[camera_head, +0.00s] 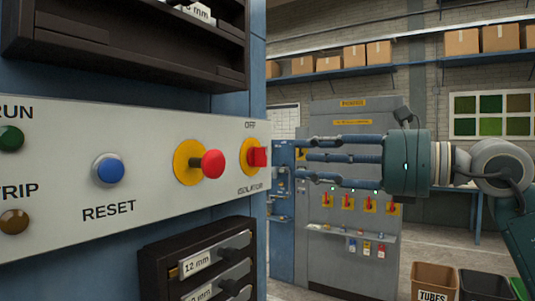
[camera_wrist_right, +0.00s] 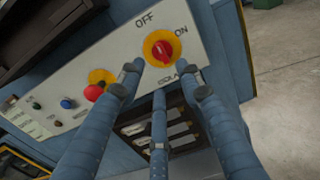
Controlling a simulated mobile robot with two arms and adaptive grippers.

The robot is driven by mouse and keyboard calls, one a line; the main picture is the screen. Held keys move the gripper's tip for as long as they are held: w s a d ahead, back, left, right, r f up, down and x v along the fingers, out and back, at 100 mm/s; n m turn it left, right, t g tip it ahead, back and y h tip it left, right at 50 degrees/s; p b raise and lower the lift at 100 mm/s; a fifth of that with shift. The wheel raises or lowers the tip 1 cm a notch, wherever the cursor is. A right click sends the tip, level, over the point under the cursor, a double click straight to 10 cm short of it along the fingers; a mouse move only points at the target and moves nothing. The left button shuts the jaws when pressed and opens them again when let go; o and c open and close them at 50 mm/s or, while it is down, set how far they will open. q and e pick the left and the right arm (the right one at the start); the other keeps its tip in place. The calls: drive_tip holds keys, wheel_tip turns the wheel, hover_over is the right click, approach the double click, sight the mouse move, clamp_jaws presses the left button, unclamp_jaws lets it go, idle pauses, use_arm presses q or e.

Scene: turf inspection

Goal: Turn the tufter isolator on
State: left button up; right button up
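The tufter isolator (camera_head: 257,157) is a red handle on a round yellow plate at the right end of the pale control panel. OFF is printed above it and ISOLATOR below. In the right wrist view the isolator (camera_wrist_right: 160,49) also has ON at its right. Its handle looks roughly upright, toward OFF; the exact angle is hard to tell. My right gripper (camera_head: 306,158) points left at the isolator with its three fingers spread and empty. In the wrist view the right gripper's fingertips (camera_wrist_right: 161,90) stand around the isolator's line, apparently short of it. My left gripper is not in view.
A red mushroom button (camera_head: 212,164) on a yellow plate sticks out left of the isolator. A blue RESET button (camera_head: 109,170) is farther left. Dark drawers (camera_head: 198,262) jut out below the panel. A grey cabinet (camera_head: 352,235) with red-and-yellow switches stands behind my right gripper.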

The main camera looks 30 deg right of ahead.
sight(265, 157)
drive_tip(key=p+x, duration=0.3)
drive_tip(key=x, duration=0.6)
drive_tip(key=shift+w, duration=0.1)
drive_tip(key=c, duration=0.3)
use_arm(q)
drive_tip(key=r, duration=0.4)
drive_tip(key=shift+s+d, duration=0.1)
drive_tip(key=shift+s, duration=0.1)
use_arm(e)
clamp_jaws()
